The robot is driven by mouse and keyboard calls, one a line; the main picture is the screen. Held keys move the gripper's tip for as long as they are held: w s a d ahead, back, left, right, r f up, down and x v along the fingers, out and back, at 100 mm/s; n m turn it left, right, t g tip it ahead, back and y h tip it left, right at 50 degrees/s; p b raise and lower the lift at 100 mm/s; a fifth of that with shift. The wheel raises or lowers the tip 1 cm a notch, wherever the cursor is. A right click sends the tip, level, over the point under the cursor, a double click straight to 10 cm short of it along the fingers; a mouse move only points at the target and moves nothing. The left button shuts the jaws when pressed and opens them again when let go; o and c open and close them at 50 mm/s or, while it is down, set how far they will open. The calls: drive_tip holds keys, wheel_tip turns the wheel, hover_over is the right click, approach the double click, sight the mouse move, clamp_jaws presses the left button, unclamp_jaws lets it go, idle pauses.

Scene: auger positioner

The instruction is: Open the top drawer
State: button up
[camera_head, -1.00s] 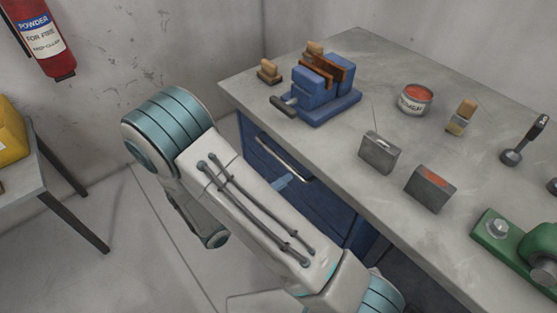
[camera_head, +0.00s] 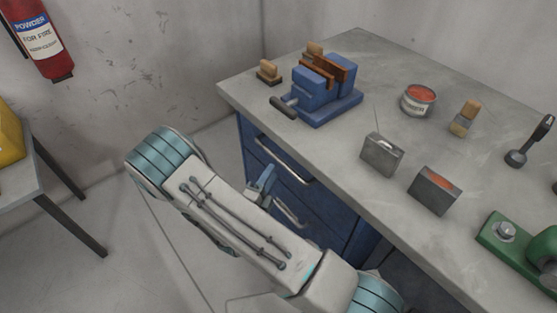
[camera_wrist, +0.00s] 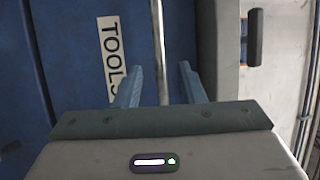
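The blue drawer cabinet sits under the workbench. Its top drawer (camera_head: 262,150) looks shut and has a long metal bar handle (camera_head: 285,162) just below the bench top. A lower handle (camera_head: 290,213) shows beneath it, partly behind my arm. My gripper (camera_head: 265,181) is in front of the cabinet, just left of and below the top handle. In the wrist view my gripper (camera_wrist: 160,67) is open, with a metal bar handle (camera_wrist: 158,45) running between its two fingers in the picture. Whether the fingers reach around it cannot be told. A TOOLS label (camera_wrist: 110,55) is on the drawer front.
The bench top (camera_head: 340,150) carries a blue vise (camera_head: 318,90), a red-filled can (camera_head: 418,100), small metal blocks (camera_head: 382,153) and a green part (camera_head: 520,245). A side table (camera_head: 25,185) stands left. The floor between is clear.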

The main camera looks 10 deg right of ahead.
sight(279, 159)
drive_tip(key=x, duration=0.6)
drive_tip(key=shift+d, duration=0.1)
clamp_jaws()
